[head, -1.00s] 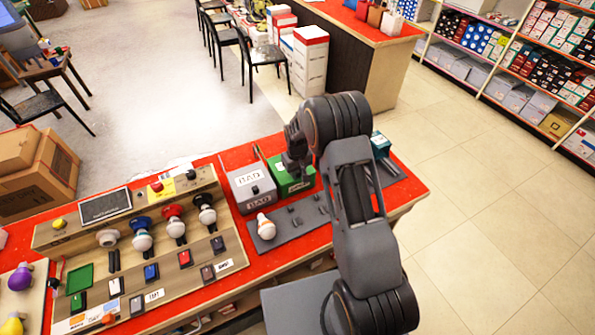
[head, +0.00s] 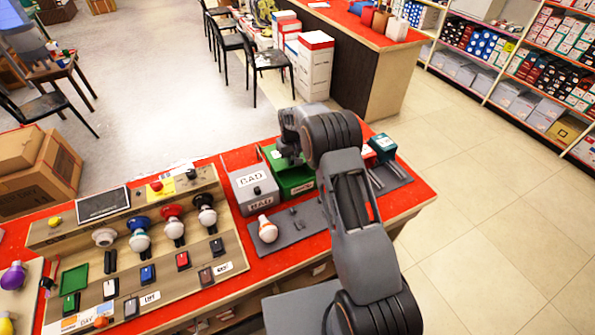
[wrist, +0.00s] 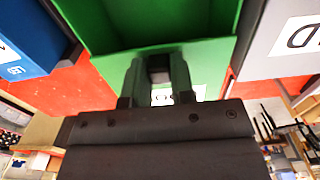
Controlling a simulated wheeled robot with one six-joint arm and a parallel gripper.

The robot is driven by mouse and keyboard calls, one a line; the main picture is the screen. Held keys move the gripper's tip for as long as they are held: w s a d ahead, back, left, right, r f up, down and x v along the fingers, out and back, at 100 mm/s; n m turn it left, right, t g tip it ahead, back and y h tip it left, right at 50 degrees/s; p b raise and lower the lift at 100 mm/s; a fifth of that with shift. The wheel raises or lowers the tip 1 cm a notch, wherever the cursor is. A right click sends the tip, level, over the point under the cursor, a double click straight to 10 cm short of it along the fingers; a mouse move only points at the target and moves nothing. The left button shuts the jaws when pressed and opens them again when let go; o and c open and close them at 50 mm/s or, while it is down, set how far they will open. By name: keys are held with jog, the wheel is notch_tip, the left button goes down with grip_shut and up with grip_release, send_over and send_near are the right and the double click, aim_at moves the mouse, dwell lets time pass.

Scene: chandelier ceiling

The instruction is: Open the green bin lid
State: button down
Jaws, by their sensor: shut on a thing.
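The green bin (head: 296,185) stands on the red counter, right of the grey BAD bin (head: 252,186). My gripper (head: 291,158) is over it and hides much of its top. A green edge, which looks like the raised lid (head: 270,153), shows left of my gripper. In the wrist view, green panels (wrist: 175,22) fill the top middle. My gripper (wrist: 157,66) is shut there on a small dark piece at a green edge, apparently the lid's handle. A white label shows partly behind the fingers. How far the lid is tilted is hard to tell.
A teal box (head: 383,148) with a red piece beside it stands on the right. A bulb (head: 267,229) lies on a grey mat in front of the bins. A wooden panel (head: 130,262) with bulbs and switches is on the left.

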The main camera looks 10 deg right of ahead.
jog(key=shift+w+a, duration=0.2)
jog(key=shift+w, duration=0.85)
jog(key=c, duration=1)
grip_release()
jog(key=shift+o, duration=0.2)
notch_tip(320, 180, up, 14)
jog(key=b, duration=0.2)
jog(key=shift+b, duration=0.4)
jog(key=shift+f, duration=0.1)
